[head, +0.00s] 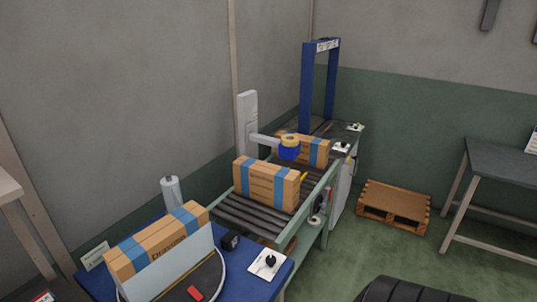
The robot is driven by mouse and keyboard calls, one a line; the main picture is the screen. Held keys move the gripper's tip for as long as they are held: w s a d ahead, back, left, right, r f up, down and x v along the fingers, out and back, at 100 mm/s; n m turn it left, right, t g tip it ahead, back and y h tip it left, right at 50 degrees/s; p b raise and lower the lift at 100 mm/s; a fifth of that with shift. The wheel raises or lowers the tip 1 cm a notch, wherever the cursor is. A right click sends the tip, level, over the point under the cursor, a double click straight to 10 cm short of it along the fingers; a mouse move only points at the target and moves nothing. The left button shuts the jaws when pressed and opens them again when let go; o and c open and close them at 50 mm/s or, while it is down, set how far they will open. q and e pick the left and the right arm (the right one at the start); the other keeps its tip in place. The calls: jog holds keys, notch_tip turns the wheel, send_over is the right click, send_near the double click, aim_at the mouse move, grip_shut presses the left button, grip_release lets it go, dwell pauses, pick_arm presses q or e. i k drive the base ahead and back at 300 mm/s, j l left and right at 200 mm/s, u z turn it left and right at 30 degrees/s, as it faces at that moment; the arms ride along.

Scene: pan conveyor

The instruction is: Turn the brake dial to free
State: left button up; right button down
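A black dial on a white plate (268,262) sits at the front right corner of the blue table (238,282). Its labels and the direction it points are too small to read. A second white plate with a dark knob (341,147) is on the far conveyor unit, and another small plate (355,127) lies behind it. I cannot tell from lettering which one is the brake dial. Neither of my grippers is in view.
A long taped box (160,243) stands on the blue table's round plate. A roller conveyor (245,218) behind carries taped boxes (267,186). A blue frame (306,85) stands beyond. A pallet (394,205) and a grey table (505,165) are right; green floor is open between.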

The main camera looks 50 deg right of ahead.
aim_at(270, 260)
jog(key=z, duration=1.6)
